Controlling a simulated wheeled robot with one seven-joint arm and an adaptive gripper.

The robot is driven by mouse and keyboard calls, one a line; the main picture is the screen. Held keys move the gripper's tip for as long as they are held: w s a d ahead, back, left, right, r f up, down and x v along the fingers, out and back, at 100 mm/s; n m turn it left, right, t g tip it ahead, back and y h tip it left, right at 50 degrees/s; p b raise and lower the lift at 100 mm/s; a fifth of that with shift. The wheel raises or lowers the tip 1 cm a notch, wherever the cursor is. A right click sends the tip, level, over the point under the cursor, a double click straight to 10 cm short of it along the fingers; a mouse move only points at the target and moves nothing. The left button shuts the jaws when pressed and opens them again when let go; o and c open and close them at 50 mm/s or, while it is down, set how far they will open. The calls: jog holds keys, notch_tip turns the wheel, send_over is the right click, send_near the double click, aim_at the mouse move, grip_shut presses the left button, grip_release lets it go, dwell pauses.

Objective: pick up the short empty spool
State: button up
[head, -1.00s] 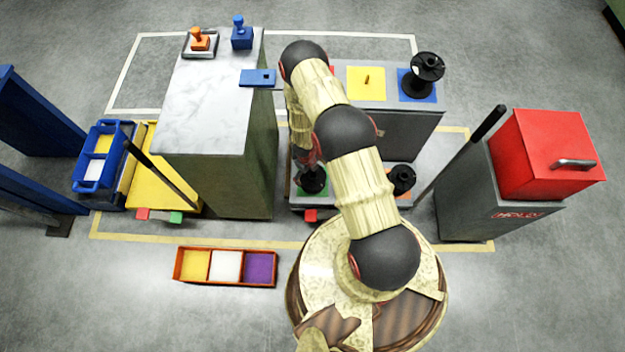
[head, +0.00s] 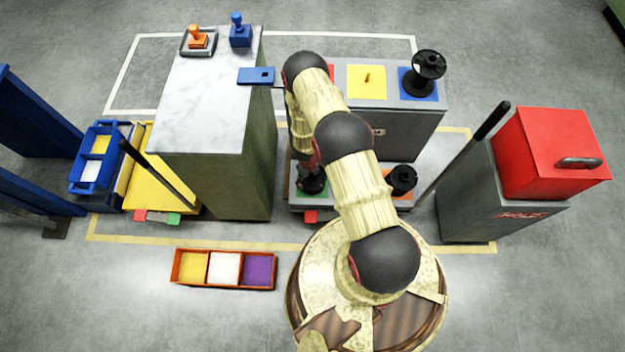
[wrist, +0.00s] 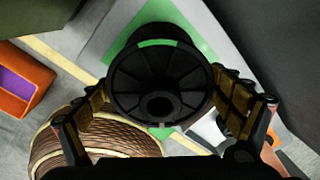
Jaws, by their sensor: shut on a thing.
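The short empty spool (wrist: 160,70) is black, with a wide round flange and a bare core, and shows large in the wrist view. My gripper (wrist: 161,88) has one finger on each side of it and is shut on it. The spool stands over a green square (wrist: 206,40); whether it touches the square is unclear. In the head view the spool (head: 312,181) is partly hidden behind my arm. Another black spool (head: 402,178) stands to the right on the same low shelf. A taller black spool (head: 428,70) stands on a blue square at the back right.
A marble-topped cabinet (head: 210,110) rises close on the left of my arm. A grey upper deck (head: 390,118) with a yellow square (head: 367,82) lies behind. A red box (head: 550,155) on a grey cabinet is at right. A three-part tray (head: 225,285) lies on the floor.

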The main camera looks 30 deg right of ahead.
jog(key=c, duration=1)
jog(key=shift+c, duration=0.2)
jog(key=shift+r, duration=0.1)
